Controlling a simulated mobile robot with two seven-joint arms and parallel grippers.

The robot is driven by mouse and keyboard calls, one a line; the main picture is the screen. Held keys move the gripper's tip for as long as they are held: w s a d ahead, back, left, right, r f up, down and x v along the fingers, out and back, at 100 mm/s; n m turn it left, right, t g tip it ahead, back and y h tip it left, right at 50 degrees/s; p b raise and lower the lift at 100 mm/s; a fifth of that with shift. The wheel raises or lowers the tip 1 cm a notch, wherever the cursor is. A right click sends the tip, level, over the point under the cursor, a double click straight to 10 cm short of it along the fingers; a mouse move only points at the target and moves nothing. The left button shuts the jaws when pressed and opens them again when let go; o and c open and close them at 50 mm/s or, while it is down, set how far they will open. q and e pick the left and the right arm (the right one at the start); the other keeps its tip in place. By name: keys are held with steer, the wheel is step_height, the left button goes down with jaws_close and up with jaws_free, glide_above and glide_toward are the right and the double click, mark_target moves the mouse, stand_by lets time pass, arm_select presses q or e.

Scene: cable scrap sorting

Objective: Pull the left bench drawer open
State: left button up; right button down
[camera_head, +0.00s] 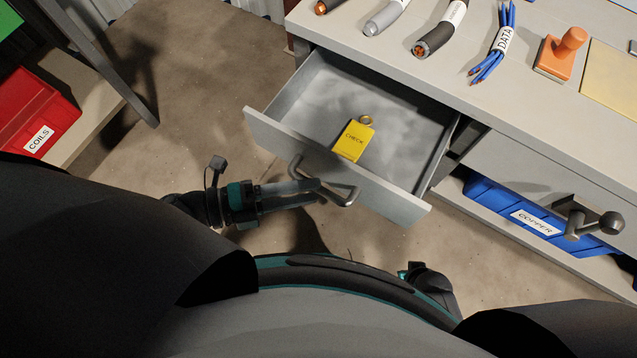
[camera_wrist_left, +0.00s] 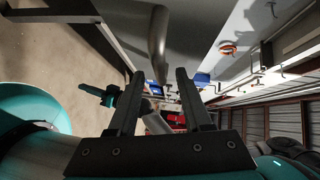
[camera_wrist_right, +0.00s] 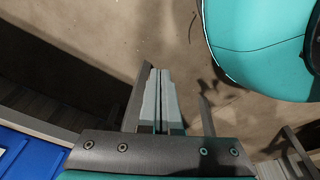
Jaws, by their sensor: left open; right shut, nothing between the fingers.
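The left bench drawer (camera_head: 388,190) stands pulled well out from the bench, with its inside in view. A yellow CHECK tag (camera_head: 352,143) with a ring lies in it. The grey bar handle (camera_head: 344,199) is on the drawer front; a grey bar, seemingly this handle, shows in the left wrist view (camera_wrist_left: 159,40). My left gripper (camera_head: 318,188) is open at the handle, and in its wrist view the bar lies in line with the gap between the fingers (camera_wrist_left: 158,75). Contact cannot be told. My right gripper (camera_wrist_right: 160,75) is shut and empty over the floor.
The bench top (camera_head: 400,65) holds cable pieces, a DATA bundle (camera_head: 497,45) and an orange stamp (camera_head: 562,52). A closed drawer with a dark handle (camera_head: 590,222) is at the right, above a blue COPPER bin (camera_head: 500,207). A red COILS bin (camera_head: 35,105) is left.

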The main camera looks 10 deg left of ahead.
arm_select(q)
steer(key=p+v, duration=0.1)
steer(key=v, duration=1.1)
arm_select(e)
steer(key=s, duration=0.1)
steer(key=s+d+f, duration=0.1)
steer(key=d, duration=0.1)
steer(key=shift+s+d+f, duration=0.1)
steer(key=shift+s+f, duration=0.15)
steer(key=shift+s, duration=0.15)
